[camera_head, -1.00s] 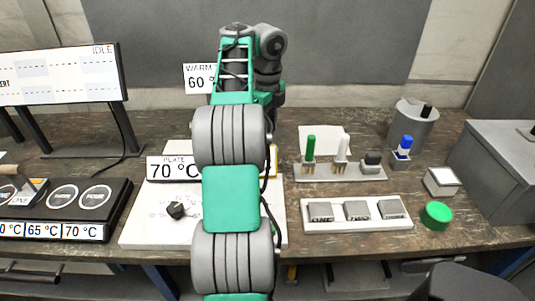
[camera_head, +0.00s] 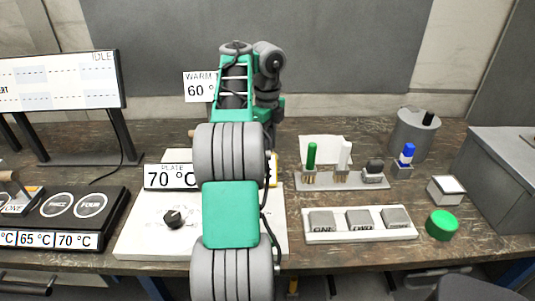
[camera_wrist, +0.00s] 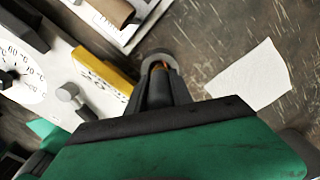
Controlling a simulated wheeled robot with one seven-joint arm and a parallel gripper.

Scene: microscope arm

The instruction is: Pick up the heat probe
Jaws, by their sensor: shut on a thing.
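My gripper (camera_wrist: 160,72) is shut in the wrist view, its dark fingertips close together. A small orange-red bit, likely the heat probe (camera_wrist: 161,65), shows between the fingertips; the rest of it is hidden by the fingers. A grey round ring (camera_wrist: 148,55) lies just beyond the fingertips, around or behind that bit; I cannot tell whether they touch. In the head view my own arm hides the gripper and the probe.
A yellow block (camera_wrist: 104,73) and white hotplate (camera_head: 145,235) lie left of my gripper. White paper (camera_wrist: 248,77) lies right on bare bench. A rack (camera_head: 340,181), white tray with grey blocks (camera_head: 360,235) and green cap (camera_head: 441,225) stand right of my arm.

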